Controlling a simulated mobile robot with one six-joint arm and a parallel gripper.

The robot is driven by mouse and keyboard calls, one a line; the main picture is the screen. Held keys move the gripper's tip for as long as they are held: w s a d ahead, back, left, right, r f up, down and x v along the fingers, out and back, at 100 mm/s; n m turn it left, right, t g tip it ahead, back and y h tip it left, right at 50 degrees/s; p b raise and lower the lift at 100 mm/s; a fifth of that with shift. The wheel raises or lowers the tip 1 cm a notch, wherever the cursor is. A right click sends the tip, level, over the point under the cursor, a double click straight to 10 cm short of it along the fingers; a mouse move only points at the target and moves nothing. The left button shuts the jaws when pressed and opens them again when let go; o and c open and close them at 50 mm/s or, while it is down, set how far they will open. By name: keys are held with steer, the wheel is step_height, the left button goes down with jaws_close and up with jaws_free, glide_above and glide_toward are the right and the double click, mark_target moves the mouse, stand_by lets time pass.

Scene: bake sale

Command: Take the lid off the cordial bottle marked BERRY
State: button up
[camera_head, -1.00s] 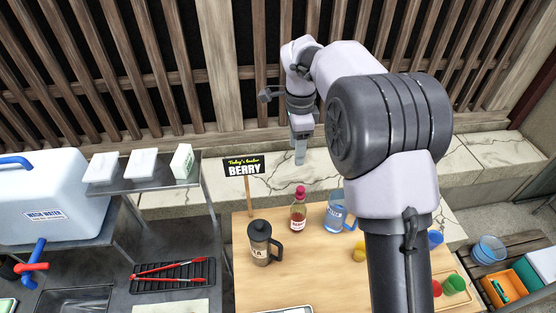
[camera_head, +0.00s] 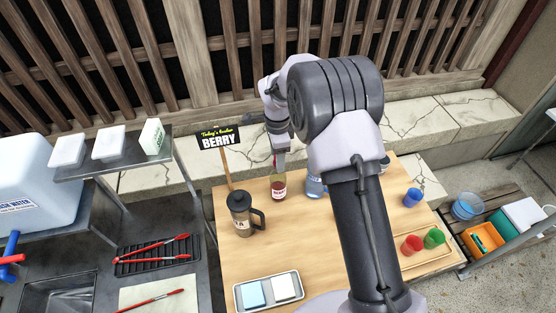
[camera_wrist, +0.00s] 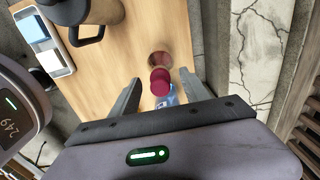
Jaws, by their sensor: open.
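The cordial bottle (camera_head: 278,189) stands upright on the wooden table, with dark red liquid and a pale label I cannot read. In the wrist view its round dark pink lid (camera_wrist: 160,80) faces the camera, with the glass bottle (camera_wrist: 158,60) below it. My gripper (camera_head: 279,160) is above the bottle and hides the lid in the head view. In the wrist view my gripper (camera_wrist: 165,98) has its two fingers spread on either side of the lid, apart from it. A sign (camera_head: 217,139) reading BERRY stands behind the table's left side.
A dark tea jug (camera_head: 242,212) stands left of the bottle. A blue-labelled jug (camera_head: 315,186) is close on its right, partly behind my arm. Coloured cups (camera_head: 412,244) are farther right. A tray (camera_head: 270,305) with sponge-like blocks lies at the table's front.

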jaws_close()
steer(key=shift+r, duration=0.1)
